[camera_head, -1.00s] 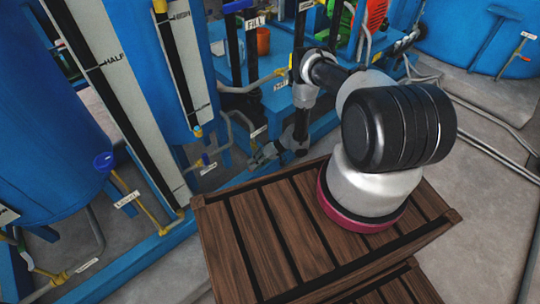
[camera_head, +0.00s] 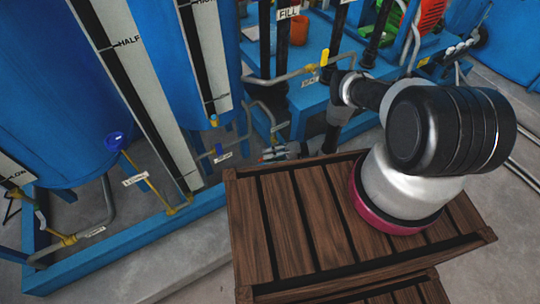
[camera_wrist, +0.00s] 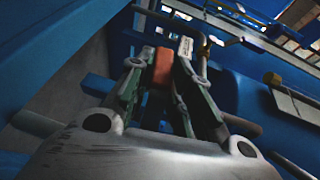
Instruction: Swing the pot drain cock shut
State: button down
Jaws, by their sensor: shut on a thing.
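My gripper (camera_wrist: 160,72) is shut on an orange-red handle (camera_wrist: 162,66), which sits between its two fingers in the wrist view. I take this handle for the pot drain cock's, but no label on it is readable. In the head view my gripper (camera_head: 268,155) is small and low, beyond the slatted wooden top, beside the pipework at the foot of the blue tanks. Red shows at its fingertips there. The cock's body and its pipe are hidden or too small to make out, so its angle cannot be told.
Blue tanks with white level gauges (camera_head: 135,60) stand at the left. A yellow valve (camera_head: 324,53) and a FILL label (camera_head: 289,14) are behind my gripper. A blue frame rail (camera_head: 120,245) runs along the floor. Grey pipes crowd the gripper; clear floor lies at bottom left.

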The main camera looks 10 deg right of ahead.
jog(key=shift+w, duration=0.15)
jog(key=c, duration=1.3)
grip_release()
jog(key=d, duration=0.4)
jog(key=d+r, duration=0.1)
jog(key=d, duration=0.7)
jog(key=shift+s+r, duration=0.15)
jog(key=shift+s, duration=0.2)
